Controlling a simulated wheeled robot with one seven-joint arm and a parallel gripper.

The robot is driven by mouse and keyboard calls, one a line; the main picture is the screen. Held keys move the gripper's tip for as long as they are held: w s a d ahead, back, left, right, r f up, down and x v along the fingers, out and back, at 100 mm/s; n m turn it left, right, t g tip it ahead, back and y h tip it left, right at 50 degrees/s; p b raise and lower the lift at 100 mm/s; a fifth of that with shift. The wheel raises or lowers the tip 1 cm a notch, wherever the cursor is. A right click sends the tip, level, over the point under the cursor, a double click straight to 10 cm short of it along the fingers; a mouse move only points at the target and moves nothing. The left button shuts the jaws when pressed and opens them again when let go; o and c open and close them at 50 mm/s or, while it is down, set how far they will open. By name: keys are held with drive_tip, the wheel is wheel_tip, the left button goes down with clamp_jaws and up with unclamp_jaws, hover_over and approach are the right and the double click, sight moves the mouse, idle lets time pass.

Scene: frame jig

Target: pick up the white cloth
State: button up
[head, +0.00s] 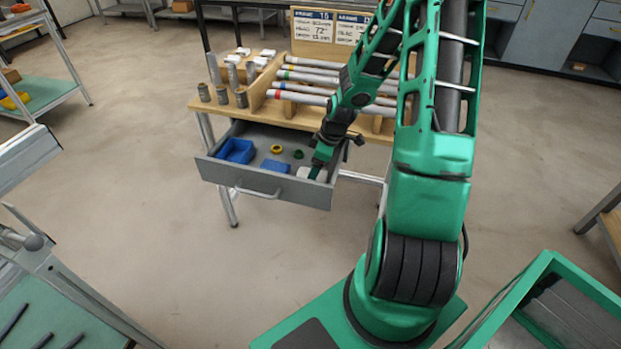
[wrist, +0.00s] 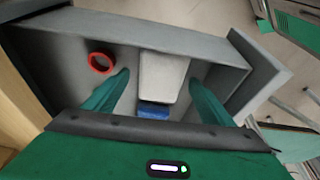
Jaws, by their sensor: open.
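The white cloth (head: 304,172) looks like a flat, folded pale block at the right end of the open grey drawer (head: 262,186). My gripper (head: 317,170) is down in the drawer at the cloth and hides part of it in the head view. In the wrist view the white cloth (wrist: 163,72) lies between the two green fingers of my gripper (wrist: 159,78). The fingers are open, with a gap to the cloth on each side. I cannot tell their exact height above the drawer floor.
A blue bin (head: 235,151), a blue folded piece (head: 276,166), a yellow ring (head: 277,149) and a green ring (head: 298,154) lie in the drawer. A red ring (wrist: 101,62) is beside the left finger. Drawer walls stand close around. The wooden bench (head: 215,106) holds several tubes above.

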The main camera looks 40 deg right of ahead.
drive_tip(key=shift+f, duration=0.15)
drive_tip(key=shift+c, duration=0.4)
drive_tip(key=c, duration=1.1)
wheel_tip(320, 180, up, 10)
drive_tip(key=shift+r, duration=0.25)
